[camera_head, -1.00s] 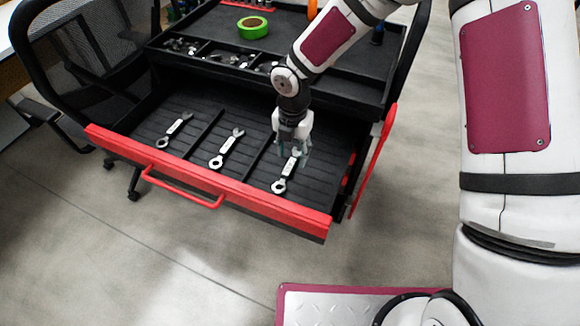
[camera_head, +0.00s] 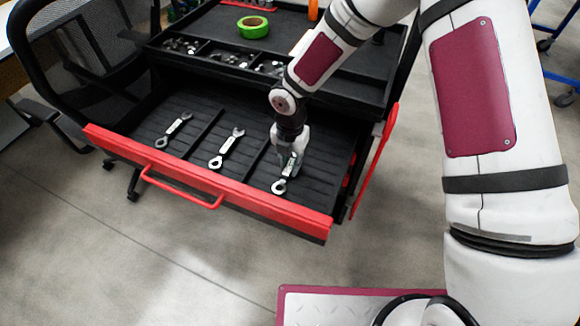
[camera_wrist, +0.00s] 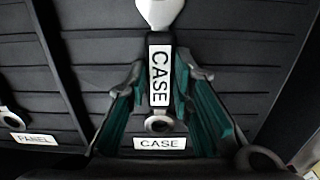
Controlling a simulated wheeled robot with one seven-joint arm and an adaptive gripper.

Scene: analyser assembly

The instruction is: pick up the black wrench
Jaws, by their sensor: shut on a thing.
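My gripper (camera_head: 287,168) is low in the open drawer's right section. It is shut on a wrench (camera_head: 279,187) with silver ends and a dark handle labelled CASE; the wrench's lower end shows below the fingers. In the wrist view the green-padded fingers (camera_wrist: 160,100) lie on both sides of the handle of the same wrench (camera_wrist: 159,75). I cannot tell whether the wrench is clear of the drawer floor. Two similar wrenches lie in the drawer, one in the middle (camera_head: 227,148) and one at the left (camera_head: 173,130).
The black drawer has a red front edge (camera_head: 120,143) and red handle (camera_head: 183,190). Dark dividers part its floor. A CASE label (camera_wrist: 160,143) and a PANEL label (camera_wrist: 33,139) are on the floor. Above are small-part bins and green tape (camera_head: 253,27). A chair (camera_head: 85,60) stands left.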

